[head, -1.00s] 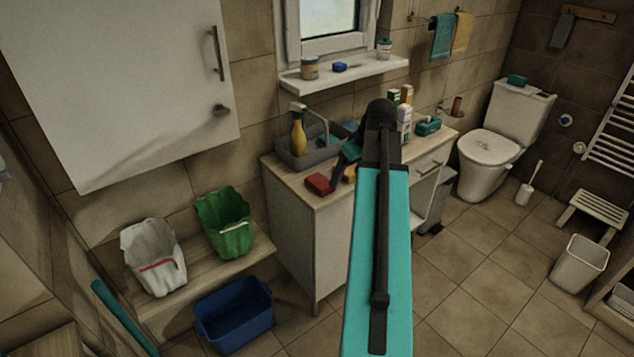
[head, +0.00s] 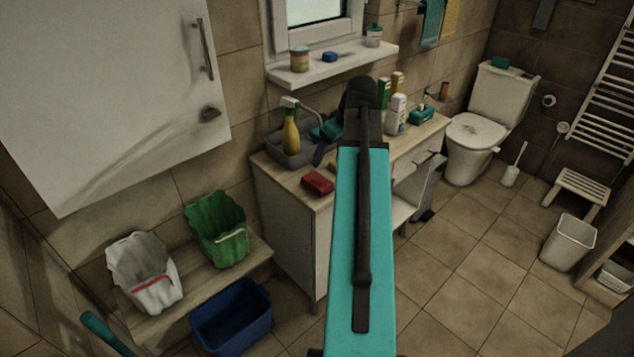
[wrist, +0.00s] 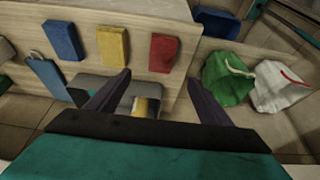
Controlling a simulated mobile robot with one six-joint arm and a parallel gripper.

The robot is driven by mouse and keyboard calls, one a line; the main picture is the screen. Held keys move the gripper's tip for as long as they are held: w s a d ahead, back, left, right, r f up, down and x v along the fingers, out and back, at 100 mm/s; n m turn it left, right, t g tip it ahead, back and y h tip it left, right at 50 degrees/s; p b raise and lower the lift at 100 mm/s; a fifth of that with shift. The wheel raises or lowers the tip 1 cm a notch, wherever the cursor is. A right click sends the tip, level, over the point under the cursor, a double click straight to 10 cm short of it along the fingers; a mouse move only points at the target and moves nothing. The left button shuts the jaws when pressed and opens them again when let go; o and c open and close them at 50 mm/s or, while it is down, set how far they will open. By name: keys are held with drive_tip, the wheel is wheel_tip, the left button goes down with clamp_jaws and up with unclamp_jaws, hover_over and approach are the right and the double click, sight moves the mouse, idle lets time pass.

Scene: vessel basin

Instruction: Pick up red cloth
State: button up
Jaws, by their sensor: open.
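The red cloth (head: 317,183), a small folded block, lies on the wooden counter (head: 289,177) near its front left corner. In the wrist view the red cloth (wrist: 163,53) lies flat, beside a yellow cloth (wrist: 113,44) and a blue cloth (wrist: 63,40). My gripper (wrist: 160,76) is open, with its two dark fingers apart and nothing held between them. The red cloth shows just beyond the gap between the fingertips, apart from them. In the head view my arm hides most of the gripper and the yellow and blue cloths.
A grey basin (head: 284,155) with a yellow bottle (head: 290,132) stands behind the red cloth. Several bottles stand further right on the counter. A green bag (head: 217,231) and white bag (head: 146,274) sit on a low bench, with a blue tub (head: 232,318) below.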

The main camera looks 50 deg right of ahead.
drive_tip(key=shift+w+f, duration=0.1)
drive_tip(key=p, duration=0.2)
hover_over(318, 180)
drive_tip(key=s, duration=0.2)
drive_tip(key=shift+d+f, duration=0.15)
drive_tip(key=shift+f, duration=3.75)
drive_tip(key=shift+p+x, duration=0.7)
drive_tip(key=shift+x, duration=0.65)
drive_tip(key=shift+p+x, duration=0.3)
drive_tip(key=shift+x, duration=0.9)
drive_tip(key=shift+a, duration=0.25)
drive_tip(key=shift+f, duration=0.3)
